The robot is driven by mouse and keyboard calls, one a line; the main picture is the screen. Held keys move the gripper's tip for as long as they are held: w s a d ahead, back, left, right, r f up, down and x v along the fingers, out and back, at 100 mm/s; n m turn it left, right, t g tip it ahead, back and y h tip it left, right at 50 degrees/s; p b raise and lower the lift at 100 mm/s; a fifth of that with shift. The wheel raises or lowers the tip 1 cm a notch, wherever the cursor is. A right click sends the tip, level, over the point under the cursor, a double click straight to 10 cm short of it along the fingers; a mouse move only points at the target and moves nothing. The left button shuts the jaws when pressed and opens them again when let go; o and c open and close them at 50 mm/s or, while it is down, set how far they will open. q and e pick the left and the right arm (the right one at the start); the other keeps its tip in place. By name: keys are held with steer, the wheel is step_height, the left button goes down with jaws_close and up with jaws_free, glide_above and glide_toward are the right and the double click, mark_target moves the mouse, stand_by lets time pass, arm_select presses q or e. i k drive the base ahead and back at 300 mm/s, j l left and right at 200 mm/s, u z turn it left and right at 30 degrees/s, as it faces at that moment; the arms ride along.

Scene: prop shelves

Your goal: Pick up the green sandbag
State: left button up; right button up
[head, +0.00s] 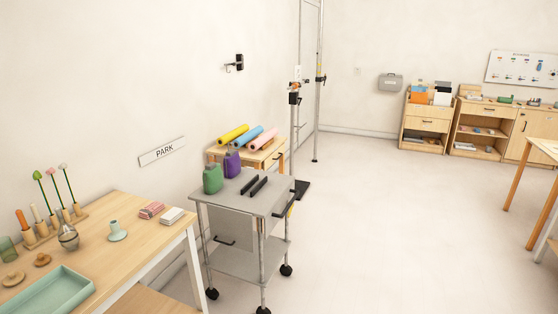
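A green sandbag (212,179) stands upright on the left part of the top of a grey wheeled cart (237,197), near its back left corner. A purple sandbag (232,164) stands just behind and to the right of it. Two dark bars (254,186) lie on the cart top to the right of the bags. Neither of my grippers shows in the head view.
A wooden table (145,222) at the lower left holds a teal tray (50,292), flower stems and small props. Behind the cart, a small wooden stand (272,155) holds yellow, blue and pink rolls. Metal poles stand beyond it. Low cabinets (426,128) line the far wall. Open floor (390,220) lies right of the cart.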

mark_target(213, 178)
steer(key=i+u, duration=0.2)
steer(key=i, duration=0.25)
steer(key=i+l+u, duration=0.2)
steer(key=i, duration=0.2)
steer(key=i+l+u, duration=0.2)
steer(key=i, duration=0.25)
steer(key=i+l+u, duration=0.25)
steer(key=i, duration=0.15)
